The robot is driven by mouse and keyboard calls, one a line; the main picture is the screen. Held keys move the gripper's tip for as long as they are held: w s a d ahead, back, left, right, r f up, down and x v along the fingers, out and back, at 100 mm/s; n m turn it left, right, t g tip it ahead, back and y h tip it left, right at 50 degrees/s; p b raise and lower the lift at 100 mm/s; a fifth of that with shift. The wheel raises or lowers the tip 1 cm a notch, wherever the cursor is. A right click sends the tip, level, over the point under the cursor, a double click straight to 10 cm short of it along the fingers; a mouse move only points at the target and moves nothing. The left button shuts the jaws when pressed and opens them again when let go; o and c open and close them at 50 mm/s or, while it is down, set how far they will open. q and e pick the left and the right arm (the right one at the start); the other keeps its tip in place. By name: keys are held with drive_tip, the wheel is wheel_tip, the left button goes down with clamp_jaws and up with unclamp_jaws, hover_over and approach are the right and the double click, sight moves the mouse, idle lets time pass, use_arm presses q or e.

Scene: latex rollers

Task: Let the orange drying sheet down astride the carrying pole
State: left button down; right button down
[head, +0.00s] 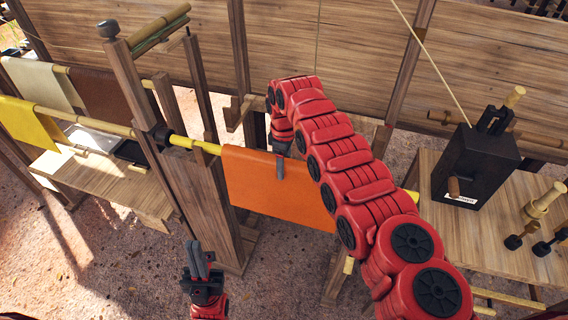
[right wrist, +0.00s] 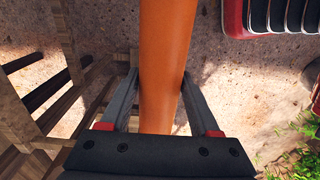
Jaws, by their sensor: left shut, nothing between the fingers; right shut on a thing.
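The orange drying sheet (head: 260,195) hangs in the middle of the head view, its top edge along the line of the yellow carrying pole (head: 195,145). The pole shows left of the sheet and again past my right arm; the sheet hides it between. I cannot tell whether the sheet rests on the pole. My right gripper (head: 280,168) is shut on the sheet near its top edge. In the right wrist view, the sheet (right wrist: 162,50) runs as an orange band between the two fingers (right wrist: 160,80). My left gripper (head: 197,260) is shut and empty, low in front of the wooden post.
A wooden post (head: 205,205) stands left of the sheet. Yellow, cream and brown sheets hang on poles at the left above a wooden bench (head: 105,185). A black box with a handle (head: 475,165) stands on a table at the right. My right arm covers the sheet's right part.

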drive_tip(key=shift+f+b, duration=0.25)
drive_tip(key=shift+b, duration=0.2)
idle(0.3)
